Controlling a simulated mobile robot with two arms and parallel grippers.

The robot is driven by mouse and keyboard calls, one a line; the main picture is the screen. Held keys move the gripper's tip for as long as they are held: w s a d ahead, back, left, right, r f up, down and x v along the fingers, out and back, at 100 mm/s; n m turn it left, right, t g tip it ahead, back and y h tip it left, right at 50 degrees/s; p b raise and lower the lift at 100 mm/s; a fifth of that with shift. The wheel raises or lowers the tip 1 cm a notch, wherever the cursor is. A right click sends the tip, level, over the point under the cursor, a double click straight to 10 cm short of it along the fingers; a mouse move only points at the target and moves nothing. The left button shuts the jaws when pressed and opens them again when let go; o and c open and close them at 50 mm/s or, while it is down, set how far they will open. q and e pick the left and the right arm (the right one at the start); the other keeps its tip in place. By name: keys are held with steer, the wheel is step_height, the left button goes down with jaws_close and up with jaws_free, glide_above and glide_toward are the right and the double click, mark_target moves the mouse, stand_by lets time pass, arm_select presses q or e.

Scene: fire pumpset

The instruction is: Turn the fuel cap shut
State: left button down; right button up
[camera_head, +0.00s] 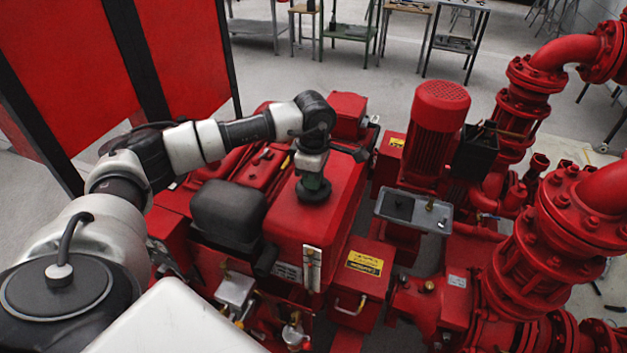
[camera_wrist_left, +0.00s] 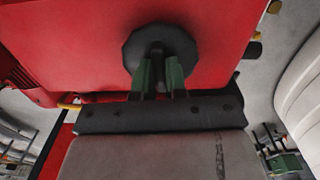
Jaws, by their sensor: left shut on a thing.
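The fuel cap (camera_head: 314,192) is a dark round cap on top of the red fuel tank (camera_head: 343,205) in the head view. In the left wrist view the cap (camera_wrist_left: 185,43) is a dark disc with a raised grip across its middle. My left gripper (camera_head: 313,180) points down onto the cap from above. In the left wrist view its two green fingers (camera_wrist_left: 159,72) are shut on the cap's raised grip, one on each side. The fingers and wrist hide part of the cap. My right gripper is not in view.
A black box-shaped cover (camera_head: 228,212) stands left of the tank. A red motor (camera_head: 432,125) and a grey tray (camera_head: 412,211) are to the right. Large red pipes (camera_head: 575,230) fill the far right. Red panels (camera_head: 170,50) stand at the back left. Workbenches line the back.

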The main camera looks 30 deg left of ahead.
arm_select(q)
steer(key=shift+r+m, duration=0.1)
steer(key=shift+m, duration=0.4)
steer(key=c, duration=1.2)
jaws_free()
steer(key=shift+o, duration=0.2)
step_height(320, 180, up, 11)
steer(key=shift+b, duration=0.45)
steer(key=shift+f, duration=0.2)
